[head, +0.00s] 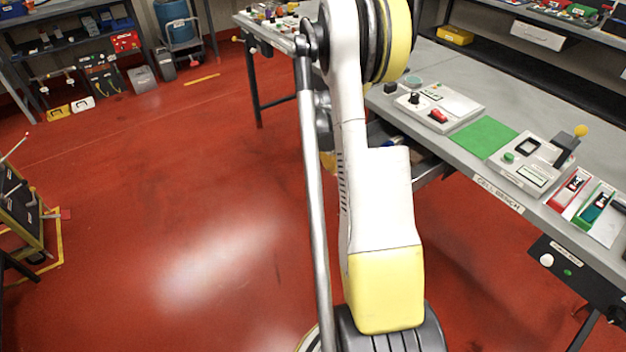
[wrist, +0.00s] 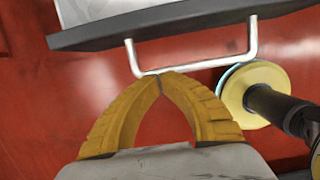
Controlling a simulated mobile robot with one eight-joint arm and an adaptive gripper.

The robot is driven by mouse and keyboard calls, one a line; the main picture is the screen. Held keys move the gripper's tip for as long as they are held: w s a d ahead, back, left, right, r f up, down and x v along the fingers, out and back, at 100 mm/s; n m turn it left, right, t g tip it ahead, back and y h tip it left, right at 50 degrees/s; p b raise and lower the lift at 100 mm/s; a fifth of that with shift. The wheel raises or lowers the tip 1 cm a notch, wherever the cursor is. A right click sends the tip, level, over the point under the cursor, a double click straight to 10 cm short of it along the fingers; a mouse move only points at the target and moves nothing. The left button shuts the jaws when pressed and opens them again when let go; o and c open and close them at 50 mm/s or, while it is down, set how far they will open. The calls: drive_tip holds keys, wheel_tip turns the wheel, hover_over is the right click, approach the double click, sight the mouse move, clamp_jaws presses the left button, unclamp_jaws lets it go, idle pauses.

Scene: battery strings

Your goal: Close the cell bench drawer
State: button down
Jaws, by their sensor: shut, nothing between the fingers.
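The cell bench drawer stands out from under the bench; in the wrist view its dark grey front edge (wrist: 180,25) runs across the top, with a pale surface behind it. A metal bar handle (wrist: 195,66) sticks out from that front. My gripper (wrist: 160,77) has its two yellow fingers shut, tips together and empty. The tips are at the handle's left part, close to or touching the bar; I cannot tell which. In the head view a grey part of the drawer (head: 433,173) shows below the bench, mostly hidden by my arm. My gripper is hidden there.
The cell bench (head: 450,65) carries a green mat (head: 484,137), control boxes and red and green holders. A dark panel (head: 570,266) hangs below its front right edge. The red floor (head: 180,190) to the left is clear. Shelves stand at the back left.

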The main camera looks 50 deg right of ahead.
drive_tip(key=s+d, duration=0.1)
drive_tip(key=d, duration=0.6)
drive_tip(key=s+d, duration=0.2)
drive_tip(key=d, duration=0.5)
drive_tip(key=s+d, duration=0.2)
drive_tip(key=d, duration=0.5)
drive_tip(key=shift+d, duration=0.35)
drive_tip(key=shift+a, duration=0.1)
